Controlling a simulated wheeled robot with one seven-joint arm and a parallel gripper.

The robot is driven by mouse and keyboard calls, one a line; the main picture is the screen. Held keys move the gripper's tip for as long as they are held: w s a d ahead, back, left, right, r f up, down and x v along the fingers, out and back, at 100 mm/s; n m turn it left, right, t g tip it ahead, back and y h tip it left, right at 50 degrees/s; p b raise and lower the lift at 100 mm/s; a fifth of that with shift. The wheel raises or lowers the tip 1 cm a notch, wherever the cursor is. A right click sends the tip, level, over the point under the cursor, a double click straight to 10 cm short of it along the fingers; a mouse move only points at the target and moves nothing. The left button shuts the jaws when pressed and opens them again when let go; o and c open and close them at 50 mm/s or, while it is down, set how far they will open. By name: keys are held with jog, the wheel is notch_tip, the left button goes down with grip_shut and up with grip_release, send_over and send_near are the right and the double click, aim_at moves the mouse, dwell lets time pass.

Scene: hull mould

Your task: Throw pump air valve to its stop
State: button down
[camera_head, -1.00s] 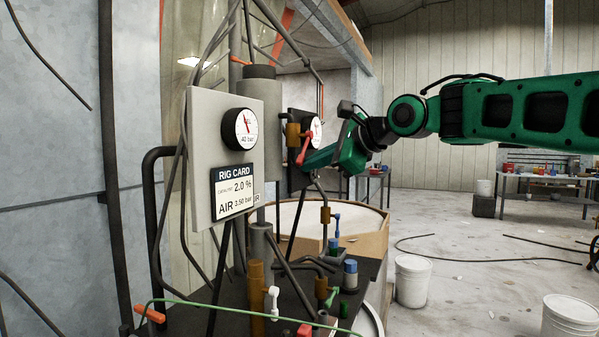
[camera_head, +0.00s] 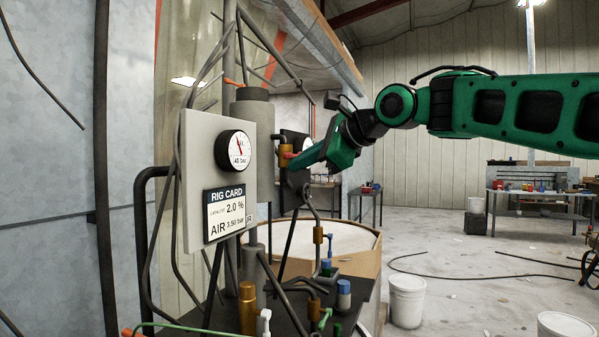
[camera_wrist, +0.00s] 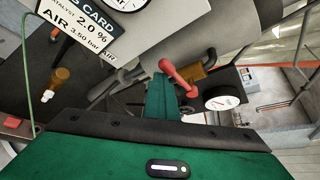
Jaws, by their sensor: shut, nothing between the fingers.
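The red valve lever (camera_wrist: 178,78) sits on a brass valve body (camera_wrist: 194,70) beside a small white gauge (camera_wrist: 222,98). In the head view the brass body (camera_head: 285,152) shows behind the front panel, with only a bit of red at my fingertips. I take this as the pump air valve; it has no readable label of its own. My green gripper (camera_head: 302,162) is shut and empty, its tip close by the lever. In the wrist view the fingers (camera_wrist: 164,97) lie just left of the lever; I cannot tell whether they touch it.
The grey panel (camera_head: 190,170) with a gauge and rig card (camera_head: 227,212) stands close left of my gripper. Pipes, a brass cylinder (camera_head: 248,308) and small valves rise from the dark bench below. A round tub (camera_head: 365,245) stands behind. The floor to the right is mostly open.

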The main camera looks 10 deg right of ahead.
jog(key=shift+s+r, duration=0.1)
jog(key=shift+r, duration=0.45)
jog(key=shift+f, duration=0.1)
notch_tip(320, 180, down, 5)
jog(key=s+d+r, duration=0.4)
jog(key=d+r, duration=0.1)
jog(key=d, duration=0.3)
jog(key=shift+s+d+r, duration=0.15)
